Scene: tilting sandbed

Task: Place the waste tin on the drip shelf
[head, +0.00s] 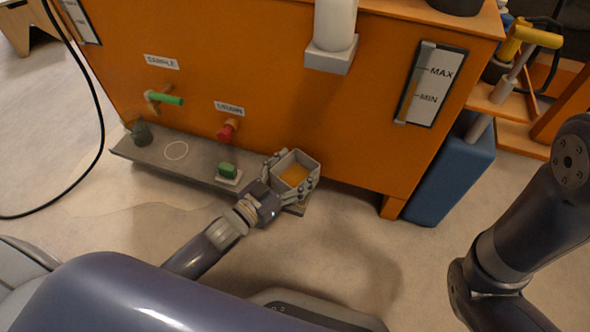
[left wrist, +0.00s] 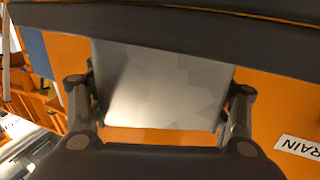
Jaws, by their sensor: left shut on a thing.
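The waste tin (head: 309,162) is a small square grey tin, open at the top, with an orange tone inside. My left gripper (head: 290,177) is shut on it, with fingers at two sides. In the left wrist view the tin's grey wall (left wrist: 160,85) fills the space between the fingers of my left gripper (left wrist: 160,108). The drip shelf (head: 190,158) is the long grey ledge along the foot of the orange cabinet. The tin is at the shelf's right end; I cannot tell whether it touches the shelf. My right gripper is out of view.
On the shelf are a dark cup (head: 141,133), a white ring mark (head: 176,150) and a green block on a pale base (head: 228,172). A green-handled tap (head: 165,98) and a red tap (head: 227,130) stick out above. A blue container (head: 450,175) stands right of the cabinet.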

